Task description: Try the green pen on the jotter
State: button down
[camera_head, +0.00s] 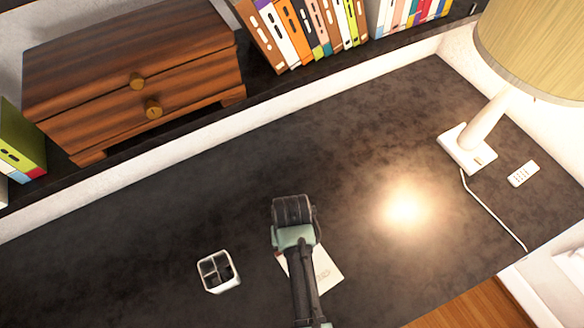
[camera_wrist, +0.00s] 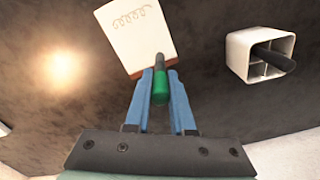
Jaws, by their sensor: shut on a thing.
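The green pen (camera_wrist: 160,97) stands between the blue fingers of my gripper (camera_wrist: 161,77), which is shut on it. The pen has a green part and a dark grey part, and its dark end overlaps the lower edge of the jotter (camera_wrist: 137,35) in the wrist view. I cannot tell whether the pen touches the page. The jotter is a cream pad with a looping brown scribble (camera_wrist: 132,18) near its far edge. In the head view the jotter (camera_head: 328,272) is partly covered by my arm, and the fingers and pen are hidden.
A white divided pen holder (camera_head: 219,272) stands left of the jotter; in the wrist view the holder (camera_wrist: 238,55) has a dark pen (camera_wrist: 272,57) in it. A lamp (camera_head: 470,150) and remote (camera_head: 523,174) are at the right. The desk middle is clear.

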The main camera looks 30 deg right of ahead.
jog(key=shift+f+b, duration=1.5)
jog(key=shift+f, duration=0.8)
jog(key=shift+d, duration=0.1)
